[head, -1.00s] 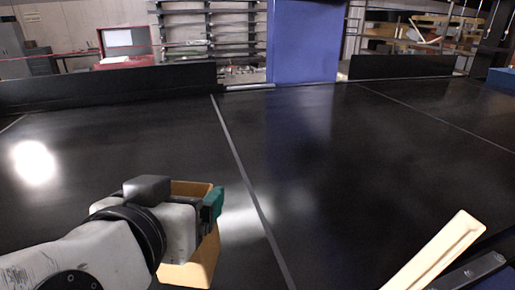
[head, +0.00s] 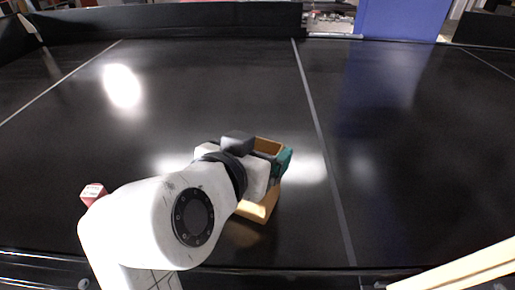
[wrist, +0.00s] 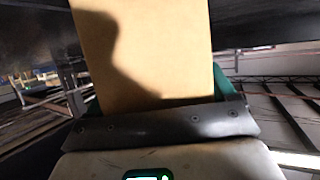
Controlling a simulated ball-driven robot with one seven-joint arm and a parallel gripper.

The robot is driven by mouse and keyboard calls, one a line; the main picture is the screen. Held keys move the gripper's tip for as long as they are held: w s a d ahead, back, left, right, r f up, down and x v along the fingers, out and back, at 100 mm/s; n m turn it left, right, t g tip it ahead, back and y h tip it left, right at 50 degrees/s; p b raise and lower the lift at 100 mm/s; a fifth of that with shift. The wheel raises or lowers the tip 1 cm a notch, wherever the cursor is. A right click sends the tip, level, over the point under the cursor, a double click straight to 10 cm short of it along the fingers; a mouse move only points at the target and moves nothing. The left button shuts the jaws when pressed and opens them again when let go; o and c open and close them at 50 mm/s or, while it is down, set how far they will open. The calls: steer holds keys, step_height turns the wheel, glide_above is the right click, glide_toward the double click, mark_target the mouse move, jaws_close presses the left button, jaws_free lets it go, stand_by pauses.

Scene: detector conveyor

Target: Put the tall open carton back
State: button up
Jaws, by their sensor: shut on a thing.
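The tall open carton (head: 262,212) is tan, with its open top facing up, and is at the middle of the head view over the black belt. My gripper (head: 281,165) is shut on it near its upper part, with a teal fingertip showing at its right side. In the wrist view the carton's flat tan wall (wrist: 150,55) fills the middle, between the teal fingers of my gripper (wrist: 158,95). My wrist hides part of the carton in the head view. I cannot tell whether its bottom touches the belt.
The black conveyor belt (head: 215,95) is wide and mostly clear, with thin grey seam lines. A small red and white box (head: 93,193) sits at the left, close to my arm. A pale wooden bar (head: 460,270) is at the lower right. A blue panel (head: 400,18) stands at the back.

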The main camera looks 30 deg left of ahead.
steer(key=o, duration=1.2)
steer(key=shift+f, duration=0.1)
steer(key=shift+c, duration=0.2)
steer(key=shift+r, duration=0.2)
steer(key=b+v, duration=0.3)
steer(key=v, duration=0.9)
